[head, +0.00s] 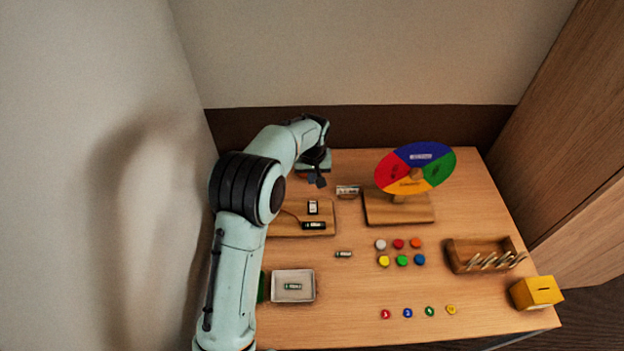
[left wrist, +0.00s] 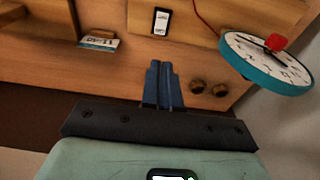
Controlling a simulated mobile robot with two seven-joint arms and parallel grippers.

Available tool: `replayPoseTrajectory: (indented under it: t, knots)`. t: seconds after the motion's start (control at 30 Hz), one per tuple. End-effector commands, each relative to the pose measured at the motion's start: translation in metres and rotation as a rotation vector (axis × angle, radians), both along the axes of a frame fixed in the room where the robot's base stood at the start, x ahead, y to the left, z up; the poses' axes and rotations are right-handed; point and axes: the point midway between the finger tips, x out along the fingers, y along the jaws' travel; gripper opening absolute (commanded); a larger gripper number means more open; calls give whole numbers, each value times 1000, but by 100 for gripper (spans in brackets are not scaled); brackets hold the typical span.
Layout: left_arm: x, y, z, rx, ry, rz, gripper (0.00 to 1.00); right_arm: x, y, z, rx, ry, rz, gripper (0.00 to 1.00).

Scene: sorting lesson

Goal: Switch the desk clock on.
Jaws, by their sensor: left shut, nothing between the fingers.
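The desk clock (left wrist: 272,68) has a white dial, a teal rim and a red knob-like piece; it is at the right of the left wrist view. My arm hides it in the head view. A small black-and-white switch (head: 313,207) sits on a wooden board (head: 285,232) with a dark battery (head: 314,226) in front of it. The switch also shows in the left wrist view (left wrist: 161,21), with a red wire near it. My left gripper (head: 317,182) is shut and empty, apart from the switch and behind it. Its blue fingers (left wrist: 162,76) are together.
A small label card (head: 347,191) stands beside a colour wheel (head: 415,168) on a wooden base. A loose battery (head: 344,254), a white tray (head: 277,294), coloured discs, a wooden rack (head: 462,262) and a yellow box (head: 537,292) occupy the desk. Two round brown pegs (left wrist: 208,88) are near my fingers.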

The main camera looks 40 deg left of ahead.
Motion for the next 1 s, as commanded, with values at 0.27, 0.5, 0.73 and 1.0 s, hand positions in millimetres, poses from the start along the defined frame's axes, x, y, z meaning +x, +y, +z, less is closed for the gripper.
replayPoseTrajectory:
  t: [0.27,0.5,0.73,1.0]
  knots:
    - [5,6,-61,1,7,1,0,-1,0,-1,0,1,-1,64]
    - [10,10,-103,0,4,-1,0,1,0,1,0,-1,0,64]
    - [13,11,-121,0,0,0,0,2,0,3,0,-2,0,64]
    - [13,11,-123,0,0,-1,0,2,0,3,0,-2,0,64]
